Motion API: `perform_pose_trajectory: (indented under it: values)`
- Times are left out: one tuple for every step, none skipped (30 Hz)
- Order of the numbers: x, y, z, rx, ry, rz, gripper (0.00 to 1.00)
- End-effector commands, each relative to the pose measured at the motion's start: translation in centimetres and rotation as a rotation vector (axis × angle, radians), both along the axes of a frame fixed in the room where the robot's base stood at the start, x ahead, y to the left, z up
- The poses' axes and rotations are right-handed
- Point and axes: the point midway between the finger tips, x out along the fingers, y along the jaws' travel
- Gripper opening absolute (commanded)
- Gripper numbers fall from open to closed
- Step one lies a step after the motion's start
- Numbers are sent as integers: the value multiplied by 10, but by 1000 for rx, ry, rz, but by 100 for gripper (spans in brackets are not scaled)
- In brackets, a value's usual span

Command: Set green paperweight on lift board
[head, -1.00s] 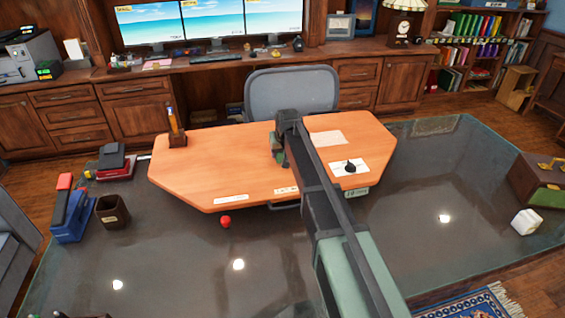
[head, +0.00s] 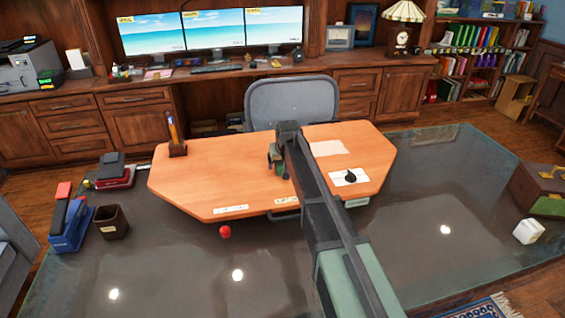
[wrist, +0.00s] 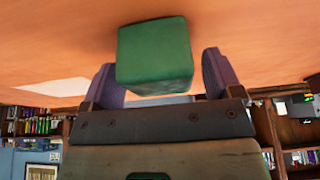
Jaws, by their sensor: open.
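The lift board (head: 225,180) is an orange wooden panel with cut corners in the middle of the dark glass-topped desk. The green paperweight (wrist: 155,55) is a small block that appears to rest on the orange board surface in the wrist view. My gripper (wrist: 162,76) is open, with one purple finger on either side of the paperweight and visible gaps at both sides. In the head view my gripper (head: 276,166) is low over the board's middle, and my arm hides part of the board. I cannot clearly tell the paperweight from my green wrist parts there.
A pen holder (head: 177,148) stands on the board's left corner, and a black knob (head: 350,176) on its right. A red ball (head: 225,231) sits at the front edge. A grey chair (head: 292,100) stands behind. Glass (head: 180,260) in front is largely clear.

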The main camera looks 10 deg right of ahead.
Motion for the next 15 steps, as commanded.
perform_pose_trajectory:
  values:
    - [-4, 0, 16, 0, 0, 0, 85]
    - [-7, 0, 23, 0, 0, 0, 85]
    - [-10, 0, 33, 0, 0, 0, 85]
    - [-13, 0, 41, 0, 0, 0, 85]
    - [-16, -1, 49, 0, 0, 0, 85]
    - [-21, -1, 60, 0, 0, 0, 85]
    - [-24, -1, 68, 0, 0, 0, 85]
    - [-27, -1, 76, 0, 0, 0, 85]
    - [-31, -1, 86, 0, 0, 0, 85]
    - [-34, -1, 92, 0, 0, 0, 85]
    - [-37, -1, 98, 0, 0, 0, 85]
    - [-39, -1, 103, 0, 0, 0, 85]
    - [-41, -1, 106, 0, 0, 0, 85]
    - [-42, -2, 108, 0, 0, 0, 85]
    - [-43, -2, 109, 0, 0, 0, 85]
